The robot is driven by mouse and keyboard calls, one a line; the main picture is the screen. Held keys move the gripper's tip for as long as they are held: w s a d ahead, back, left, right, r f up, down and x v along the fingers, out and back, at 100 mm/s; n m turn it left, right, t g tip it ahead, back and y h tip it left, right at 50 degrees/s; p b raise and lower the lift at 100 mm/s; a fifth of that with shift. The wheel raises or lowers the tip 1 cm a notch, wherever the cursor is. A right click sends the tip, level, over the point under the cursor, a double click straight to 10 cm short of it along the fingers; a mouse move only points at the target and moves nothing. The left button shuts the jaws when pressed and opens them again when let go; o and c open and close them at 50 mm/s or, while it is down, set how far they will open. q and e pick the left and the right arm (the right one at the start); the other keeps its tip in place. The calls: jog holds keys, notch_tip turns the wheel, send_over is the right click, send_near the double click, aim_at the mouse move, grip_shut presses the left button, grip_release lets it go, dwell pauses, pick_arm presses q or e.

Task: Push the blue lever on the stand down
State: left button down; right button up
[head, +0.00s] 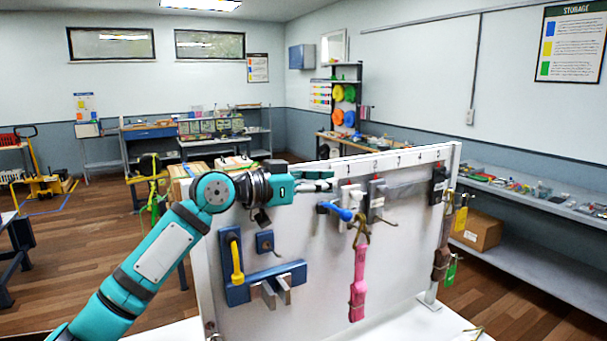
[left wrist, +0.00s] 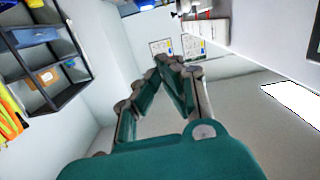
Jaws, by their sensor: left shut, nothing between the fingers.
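The blue lever (head: 338,211) sticks out from the upper middle of the white upright board (head: 320,265), in the head view. Its bright blue handle slopes slightly down to the right. My left gripper (head: 328,180) is just above the lever in the picture, near the board's top edge. Its fingers point right, and I see a gap between them and the lever. In the left wrist view the left gripper's fingertips (left wrist: 172,62) meet with nothing between them; the lever does not show there. My right gripper is not in view.
Close to the lever are a grey switch box (head: 376,200) and a pink strap (head: 358,285) on a hook. A yellow handle (head: 237,262) on a blue bracket is lower left. A dark strap (head: 441,262) hangs at the right edge.

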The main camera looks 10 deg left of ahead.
pick_arm(q)
jog(key=d+f+p, duration=0.1)
jog(key=w+f, duration=0.1)
jog(key=d+f+p, duration=0.1)
jog(key=f, duration=0.1)
jog(key=shift+w+d+f+p, duration=0.1)
jog(key=shift+w+d+p, duration=0.2)
jog(key=shift+w, duration=0.05)
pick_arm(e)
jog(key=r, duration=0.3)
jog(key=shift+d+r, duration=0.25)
pick_arm(q)
jog(key=shift+d, duration=0.1)
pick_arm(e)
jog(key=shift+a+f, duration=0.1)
pick_arm(q)
jog(key=shift+s+f+b, duration=0.15)
jog(key=shift+f+b, duration=0.15)
jog(key=shift+b, duration=0.35)
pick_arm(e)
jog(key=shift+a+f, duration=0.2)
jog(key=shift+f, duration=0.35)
